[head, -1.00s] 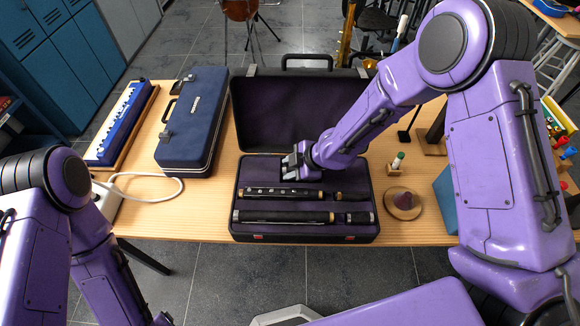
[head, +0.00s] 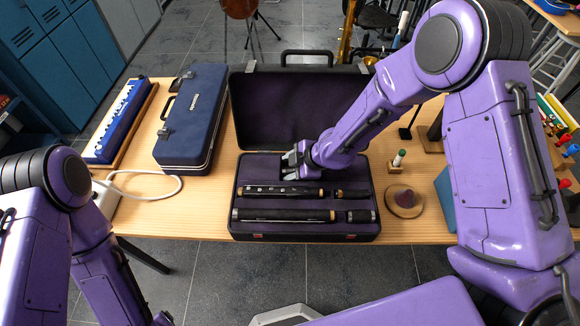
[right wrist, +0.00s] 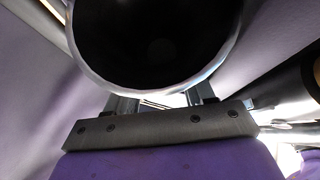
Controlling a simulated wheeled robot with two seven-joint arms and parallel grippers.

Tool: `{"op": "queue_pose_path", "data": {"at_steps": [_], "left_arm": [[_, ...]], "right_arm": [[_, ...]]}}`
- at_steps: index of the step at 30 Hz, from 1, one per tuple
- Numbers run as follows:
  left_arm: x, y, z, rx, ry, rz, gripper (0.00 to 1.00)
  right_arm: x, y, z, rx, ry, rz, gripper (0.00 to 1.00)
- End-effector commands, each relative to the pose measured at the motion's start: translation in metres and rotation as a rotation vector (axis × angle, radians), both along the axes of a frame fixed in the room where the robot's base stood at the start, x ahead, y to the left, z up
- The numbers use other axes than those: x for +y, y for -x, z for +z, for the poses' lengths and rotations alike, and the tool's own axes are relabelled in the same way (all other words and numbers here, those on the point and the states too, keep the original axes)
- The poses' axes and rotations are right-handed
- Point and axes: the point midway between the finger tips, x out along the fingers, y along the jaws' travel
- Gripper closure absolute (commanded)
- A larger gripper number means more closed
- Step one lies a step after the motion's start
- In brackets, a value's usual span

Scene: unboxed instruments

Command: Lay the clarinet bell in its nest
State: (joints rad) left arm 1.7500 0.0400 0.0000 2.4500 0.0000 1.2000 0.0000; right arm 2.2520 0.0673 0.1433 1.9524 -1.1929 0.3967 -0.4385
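The open clarinet case (head: 238,226) has a dark purple lining and stands on the wooden table. My right gripper (head: 291,161) is down in its back left part, at the lining. The clarinet bell (right wrist: 160,45) fills the top of the right wrist view, its dark round mouth with a silvery rim towards the camera. It lies between or just in front of my spread fingers (right wrist: 163,101); whether they press on it is hidden. In the head view the gripper covers the bell. My left arm shows at the left, its gripper out of the frame.
Long black clarinet joints (head: 283,215) and short pieces (head: 360,216) lie in the front of the case. A closed blue case (head: 190,120) and a keyed instrument (head: 122,122) stand to the left. A round wooden stand (head: 404,202) and a small block (head: 397,170) stand to the right.

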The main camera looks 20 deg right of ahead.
Motion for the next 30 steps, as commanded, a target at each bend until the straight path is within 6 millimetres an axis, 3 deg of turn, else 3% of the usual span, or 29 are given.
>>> {"op": "queue_pose_path", "data": {"at_steps": [5,12,16,30], "left_arm": [[0.0,0.0,0.001,0.0,0.0,0.0,0.31],[0.0,0.0,0.012,0.0,0.0,0.0,0.31],[0.0,0.0,0.019,0.0,0.0,0.0,0.31],[0.0,0.0,0.02,0.0,0.0,0.0,0.31]], "right_arm": [[-0.005,0.008,0.008,0.007,0.002,0.001,0.32],[-0.031,0.029,0.058,0.002,-0.001,-0.001,0.32],[-0.041,0.038,0.077,0.001,-0.001,0.0,0.32],[-0.047,0.043,0.083,0.001,0.0,0.0,0.32]]}}
